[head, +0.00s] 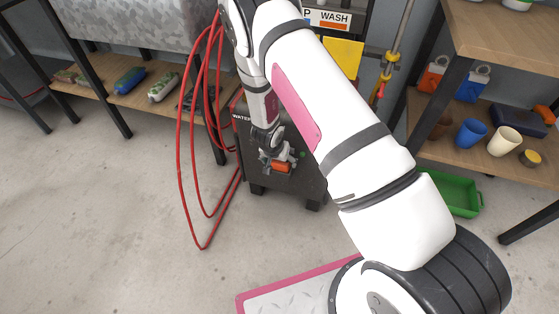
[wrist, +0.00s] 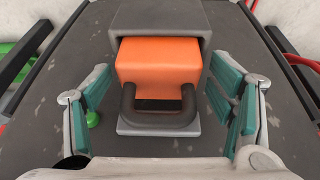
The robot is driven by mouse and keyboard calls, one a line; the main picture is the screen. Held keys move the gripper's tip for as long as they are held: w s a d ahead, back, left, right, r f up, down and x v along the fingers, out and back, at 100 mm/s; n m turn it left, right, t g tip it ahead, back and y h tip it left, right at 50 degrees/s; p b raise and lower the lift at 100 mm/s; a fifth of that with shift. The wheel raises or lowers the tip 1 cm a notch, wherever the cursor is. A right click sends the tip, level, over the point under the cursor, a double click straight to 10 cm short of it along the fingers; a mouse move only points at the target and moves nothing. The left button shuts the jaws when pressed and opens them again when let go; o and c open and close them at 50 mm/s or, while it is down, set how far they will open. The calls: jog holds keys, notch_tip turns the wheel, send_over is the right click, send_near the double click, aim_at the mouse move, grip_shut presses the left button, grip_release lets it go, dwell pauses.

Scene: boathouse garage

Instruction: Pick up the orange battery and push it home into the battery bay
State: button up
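The orange battery (wrist: 160,62) sits partly inside the grey battery bay (wrist: 158,16) in the wrist view. Its front stands out of the bay's mouth, over a light grey ledge, and its dark handle (wrist: 158,122) faces my wrist. How deep its far end sits is hidden. My gripper (wrist: 160,90) is open, with a teal-padded finger on each side of the battery and a gap on both sides. In the head view my gripper (head: 277,154) is at the dark cabinet, and the battery (head: 281,168) shows as a small orange patch just below it.
The bay is on a dark cabinet (head: 258,178) with a small green knob or light (wrist: 92,119) left of the battery. Red hoses (head: 181,150) hang left of the cabinet. A green crate (head: 462,193) and shelves stand right. The floor in front is mostly clear.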

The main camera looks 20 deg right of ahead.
jog(key=shift+s, duration=0.1)
jog(key=v, duration=1.2)
dwell(0.5)
